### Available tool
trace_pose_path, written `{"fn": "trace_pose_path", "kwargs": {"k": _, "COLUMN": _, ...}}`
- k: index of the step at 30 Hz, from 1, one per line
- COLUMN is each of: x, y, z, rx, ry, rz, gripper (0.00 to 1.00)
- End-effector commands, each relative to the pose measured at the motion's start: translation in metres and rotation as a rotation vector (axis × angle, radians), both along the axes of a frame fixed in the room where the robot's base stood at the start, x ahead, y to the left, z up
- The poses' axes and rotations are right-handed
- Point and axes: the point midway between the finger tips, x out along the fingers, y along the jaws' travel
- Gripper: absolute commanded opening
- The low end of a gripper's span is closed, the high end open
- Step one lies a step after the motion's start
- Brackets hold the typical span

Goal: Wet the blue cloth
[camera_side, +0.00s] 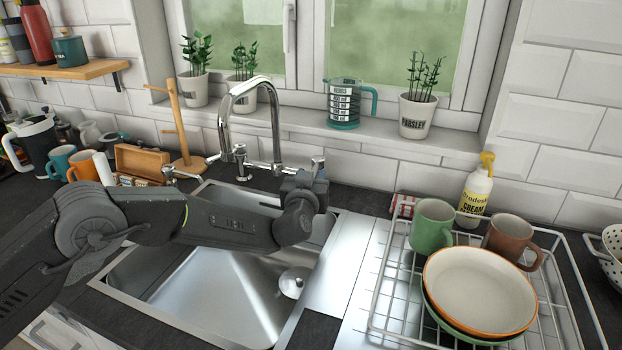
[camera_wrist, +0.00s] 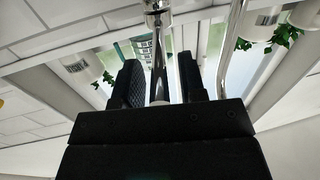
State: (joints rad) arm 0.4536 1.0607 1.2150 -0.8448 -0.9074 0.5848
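The blue cloth is not visible in either view. The chrome tap (camera_side: 250,88) stands behind the metal sink (camera_side: 225,290), and I see no water from its spout. Its right handle (camera_side: 318,163) shows just above my gripper (camera_side: 312,186), which is over the back right of the sink. In the wrist view, my gripper (camera_wrist: 161,78) has its two dark fingers apart. A chrome tap part (camera_wrist: 157,20), probably this handle, lies between them in the picture, with gaps on both sides. I cannot tell whether they touch it.
A drying rack (camera_side: 385,290) on the right holds a green mug (camera_side: 432,226), a brown mug (camera_side: 512,240) and stacked bowls (camera_side: 480,288). A yellow-capped bottle (camera_side: 474,195) stands behind. A wooden mug stand (camera_side: 178,130) is left of the tap. The sink's visible basin looks empty.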

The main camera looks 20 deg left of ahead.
Motion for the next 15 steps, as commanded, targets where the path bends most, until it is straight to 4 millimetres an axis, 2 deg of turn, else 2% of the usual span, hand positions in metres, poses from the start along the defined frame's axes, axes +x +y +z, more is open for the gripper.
{"fn": "trace_pose_path", "kwargs": {"k": 2, "x": -0.0001, "y": 0.0, "z": 0.0002, "rx": 0.0, "ry": 0.0, "rz": 0.0, "gripper": 0.3}}
{"fn": "trace_pose_path", "kwargs": {"k": 11, "x": -0.0002, "y": -0.0001, "z": 0.0004, "rx": 0.0, "ry": -0.001, "rz": 0.0, "gripper": 0.01}}
{"fn": "trace_pose_path", "kwargs": {"k": 15, "x": -0.0003, "y": -0.0001, "z": 0.0004, "rx": 0.0, "ry": -0.001, "rz": 0.0, "gripper": 0.0}}
